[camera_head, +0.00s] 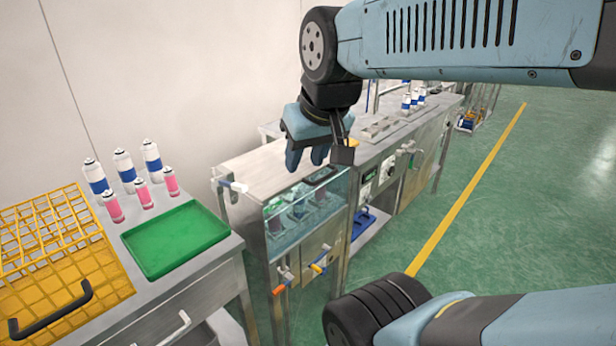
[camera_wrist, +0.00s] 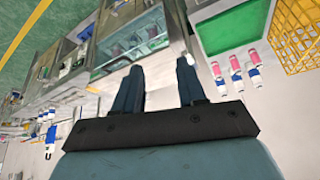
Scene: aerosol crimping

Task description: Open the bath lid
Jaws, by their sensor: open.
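The bath is a steel cabinet with a glass-fronted tank (camera_head: 305,212) in the middle of the head view. A flat pale metal lid (camera_head: 258,168) appears to lie closed over its top. A small light bar with a blue end (camera_head: 232,186) sticks out at the lid's left front corner; I cannot tell if it is the handle. My gripper (camera_head: 308,160) hangs in front of the bath's top in the head view, fingers down, and hides part of it. In the wrist view, my gripper (camera_wrist: 160,84) has its fingers apart with nothing between them. The glass tank (camera_wrist: 130,42) shows beyond them.
On the left bench stand a green tray (camera_head: 175,240), a yellow wire crate (camera_head: 60,255) with a black handle, and several white-and-blue and pink cans (camera_head: 123,168). Coloured valve levers (camera_head: 282,287) stick out below the tank. Green floor (camera_head: 520,220) on the right is open.

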